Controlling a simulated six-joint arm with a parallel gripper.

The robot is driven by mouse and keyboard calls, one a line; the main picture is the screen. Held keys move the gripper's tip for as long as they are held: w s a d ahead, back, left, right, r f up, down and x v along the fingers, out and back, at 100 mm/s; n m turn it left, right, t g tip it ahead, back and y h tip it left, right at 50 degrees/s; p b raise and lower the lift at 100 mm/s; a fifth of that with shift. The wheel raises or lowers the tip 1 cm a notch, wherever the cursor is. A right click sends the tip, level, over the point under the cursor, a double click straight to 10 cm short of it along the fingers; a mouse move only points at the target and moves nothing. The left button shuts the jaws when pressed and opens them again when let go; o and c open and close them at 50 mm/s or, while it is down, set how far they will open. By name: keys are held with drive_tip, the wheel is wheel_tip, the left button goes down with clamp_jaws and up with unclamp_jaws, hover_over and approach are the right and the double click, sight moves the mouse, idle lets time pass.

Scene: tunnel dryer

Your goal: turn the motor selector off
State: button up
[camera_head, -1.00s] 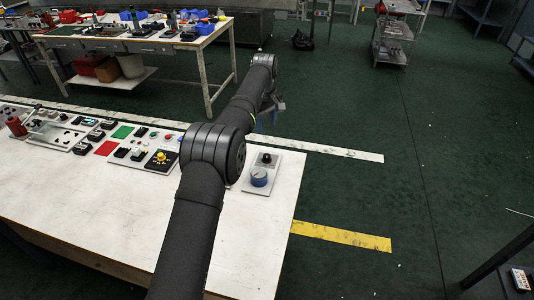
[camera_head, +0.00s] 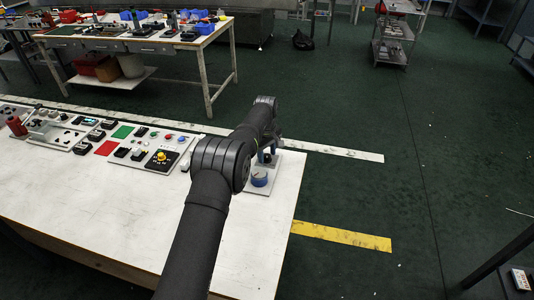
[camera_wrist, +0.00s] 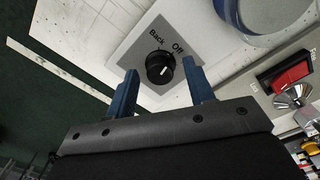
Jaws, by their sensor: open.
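The motor selector is a black round knob (camera_wrist: 160,67) with a white pointer line on a grey plate (camera_wrist: 150,37) marked "Back" and "Off". In the wrist view the pointer slants and I cannot tell which mark it is set to. My gripper (camera_wrist: 162,82) is open, with its blue fingers on either side of the knob in the picture; contact is not clear. In the head view my gripper (camera_head: 266,158) is over the far part of the white panel plate (camera_head: 258,190), and it mostly hides the knob.
A blue round part (camera_head: 259,177) sits nearer on the same plate and shows as a ring (camera_wrist: 262,18) in the wrist view. A red rocker switch (camera_wrist: 291,72) is to the right. Button panels with a yellow knob (camera_head: 161,156) lie left of my arm. The table front (camera_head: 110,215) is clear.

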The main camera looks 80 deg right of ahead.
sight(266, 156)
drive_tip(key=c, duration=1)
drive_tip(key=shift+m, duration=1.4)
drive_tip(key=o, duration=1)
drive_tip(key=shift+r, duration=0.1)
wheel_tip(266, 156, up, 17)
drive_tip(key=shift+w+r, duration=0.15)
drive_tip(key=shift+a, duration=0.1)
